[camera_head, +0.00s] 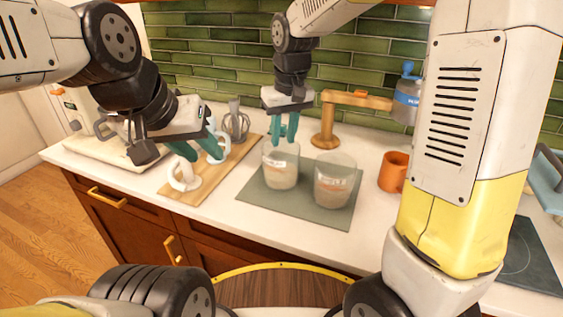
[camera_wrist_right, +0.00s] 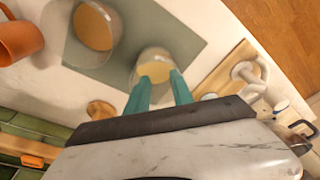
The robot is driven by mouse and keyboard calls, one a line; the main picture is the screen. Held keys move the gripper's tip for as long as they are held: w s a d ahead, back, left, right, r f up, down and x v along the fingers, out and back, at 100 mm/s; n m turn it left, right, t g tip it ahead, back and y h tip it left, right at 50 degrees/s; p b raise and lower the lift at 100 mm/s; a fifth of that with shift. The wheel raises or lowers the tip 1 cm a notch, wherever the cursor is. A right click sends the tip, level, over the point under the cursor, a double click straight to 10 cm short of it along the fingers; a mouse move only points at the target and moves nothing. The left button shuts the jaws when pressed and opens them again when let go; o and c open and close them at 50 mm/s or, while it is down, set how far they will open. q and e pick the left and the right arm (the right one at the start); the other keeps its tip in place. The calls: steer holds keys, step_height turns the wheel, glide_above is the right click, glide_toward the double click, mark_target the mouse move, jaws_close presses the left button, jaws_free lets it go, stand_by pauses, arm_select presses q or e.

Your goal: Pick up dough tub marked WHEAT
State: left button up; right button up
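Two translucent tubs with pale dough and small labels stand on a grey-green mat (camera_head: 250,196): a left tub (camera_head: 281,178) and a right tub (camera_head: 333,190). The labels are too small to read, so I cannot tell which says WHEAT. My right gripper (camera_head: 285,133) points down just above the left tub. In the right wrist view its teal fingers (camera_wrist_right: 159,80) are apart, with the left tub (camera_wrist_right: 152,62) beyond and between the tips; contact is unclear. The right tub (camera_wrist_right: 95,30) stands beside it. My left gripper (camera_head: 198,150) has its fingers apart near the white mugs.
A wooden board (camera_head: 207,178) holds a white mug (camera_head: 184,176) and a light-blue mug (camera_head: 217,148). The mat's front is clear.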

steer(key=g+h, duration=0.1)
glide_above(267, 184)
steer(key=shift+n, duration=0.4)
steer(key=f, duration=0.6)
steer(key=shift+w+f, duration=0.15)
steer(key=shift+w, duration=0.05)
steer(key=shift+g, duration=0.3)
step_height(267, 184, down, 8)
steer(key=shift+f, duration=0.1)
jaws_close()
steer(key=shift+a, duration=0.1)
